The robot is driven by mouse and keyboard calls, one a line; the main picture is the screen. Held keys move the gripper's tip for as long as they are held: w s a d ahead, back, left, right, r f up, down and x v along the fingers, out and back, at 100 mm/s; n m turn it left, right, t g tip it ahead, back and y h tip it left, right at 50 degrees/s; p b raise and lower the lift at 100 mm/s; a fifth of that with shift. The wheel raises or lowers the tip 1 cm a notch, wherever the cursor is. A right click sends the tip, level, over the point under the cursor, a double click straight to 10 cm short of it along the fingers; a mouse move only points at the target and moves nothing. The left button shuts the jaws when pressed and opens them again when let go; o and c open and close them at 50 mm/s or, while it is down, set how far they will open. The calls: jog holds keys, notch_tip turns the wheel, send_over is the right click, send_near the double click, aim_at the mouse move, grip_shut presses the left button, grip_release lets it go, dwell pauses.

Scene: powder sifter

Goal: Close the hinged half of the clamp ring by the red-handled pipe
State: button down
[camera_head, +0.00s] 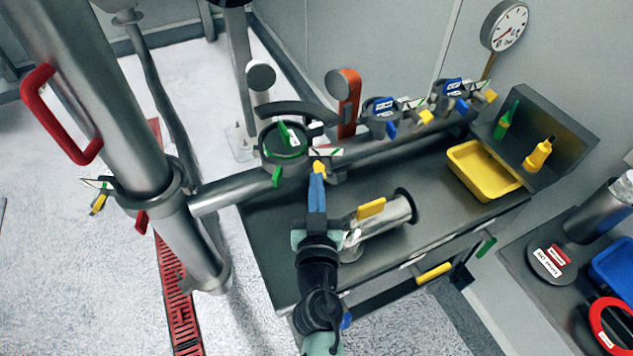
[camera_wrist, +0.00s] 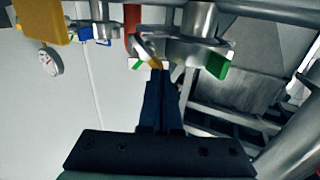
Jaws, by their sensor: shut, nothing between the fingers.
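A dark ring assembly with green tabs (camera_head: 283,145) sits at the centre of the head view, at the end of a horizontal pipe. A dark curved arm (camera_head: 290,108), apparently a swung-out ring half, arcs behind it. A red-orange handle (camera_head: 348,100) stands upright just right of this arc. My gripper (camera_head: 318,178) is shut and empty, its blue fingers pointing at a small yellow tab at the ring's right side. In the wrist view my gripper (camera_wrist: 160,70) has its tips just below the ring (camera_wrist: 190,48); contact cannot be told. The fingers partly hide the yellow tab.
A thick column pipe with a red D-shaped handle (camera_head: 62,115) stands at left. A yellow-handled pipe (camera_head: 385,215) lies on the grey bench, beside my wrist. Blue-tabbed clamps (camera_head: 383,115) line the back. A yellow tray (camera_head: 482,168) sits at right.

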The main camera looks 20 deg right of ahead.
aim_at(329, 155)
jog(key=shift+d, duration=0.1)
jog(key=shift+n+t+y, duration=0.4)
jog(key=shift+n+y, duration=0.2)
jog(key=shift+y, duration=0.3)
jog(key=shift+w+d+p, duration=0.8)
jog(key=shift+d+p, duration=0.3)
jog(key=shift+p, duration=0.3)
jog(key=shift+w+d+p, duration=0.8)
jog(key=shift+d+p, duration=0.25)
jog(key=shift+p, duration=0.3)
